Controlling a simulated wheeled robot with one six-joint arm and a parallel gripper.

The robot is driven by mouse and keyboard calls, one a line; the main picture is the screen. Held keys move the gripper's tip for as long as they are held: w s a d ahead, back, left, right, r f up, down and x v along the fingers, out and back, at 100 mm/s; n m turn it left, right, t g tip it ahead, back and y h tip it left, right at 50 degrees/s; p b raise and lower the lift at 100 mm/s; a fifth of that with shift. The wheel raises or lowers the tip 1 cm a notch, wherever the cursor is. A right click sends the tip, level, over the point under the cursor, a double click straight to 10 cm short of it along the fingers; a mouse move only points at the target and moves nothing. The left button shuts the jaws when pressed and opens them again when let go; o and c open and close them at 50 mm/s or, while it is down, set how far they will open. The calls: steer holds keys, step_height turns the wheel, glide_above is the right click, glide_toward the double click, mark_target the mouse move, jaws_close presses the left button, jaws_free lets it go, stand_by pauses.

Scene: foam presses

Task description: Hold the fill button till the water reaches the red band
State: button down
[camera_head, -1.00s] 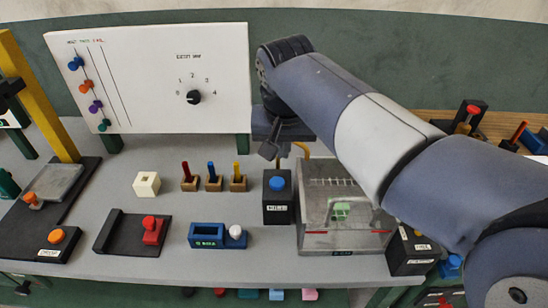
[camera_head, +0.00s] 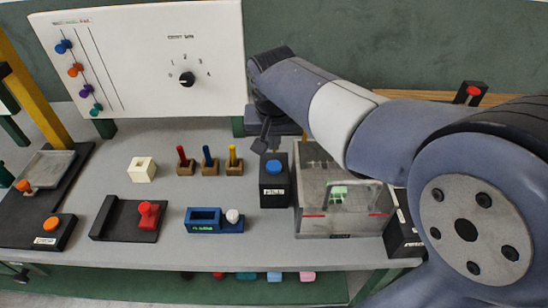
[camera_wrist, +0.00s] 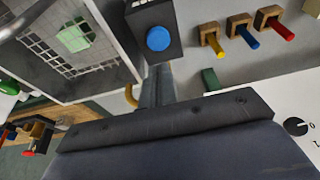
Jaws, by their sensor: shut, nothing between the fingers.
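A black box with a blue button (camera_head: 274,167) and a small label stands left of the clear tank. The blue button also shows in the wrist view (camera_wrist: 159,38). My gripper (camera_head: 262,143) is shut and empty, just behind and above the button, seemingly apart from it; it also shows in the wrist view (camera_wrist: 158,72). The clear tank (camera_head: 318,226) has a red band (camera_head: 372,214) low on its front and a green block (camera_head: 338,194) inside. I cannot make out a water level. My arm covers part of the tank's back.
Right of the tank, another black labelled box (camera_head: 401,238) is partly hidden by my arm. Left of the button box are a blue holder (camera_head: 203,228) with a white ball and several coloured pegs in wooden blocks (camera_head: 209,169). A white panel (camera_head: 140,60) stands behind.

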mark_target(274, 165)
steer(key=x, duration=0.4)
steer(key=s+x, duration=0.1)
steer(key=x, duration=0.2)
steer(key=shift+f, duration=0.2)
steer(key=shift+f, duration=0.1)
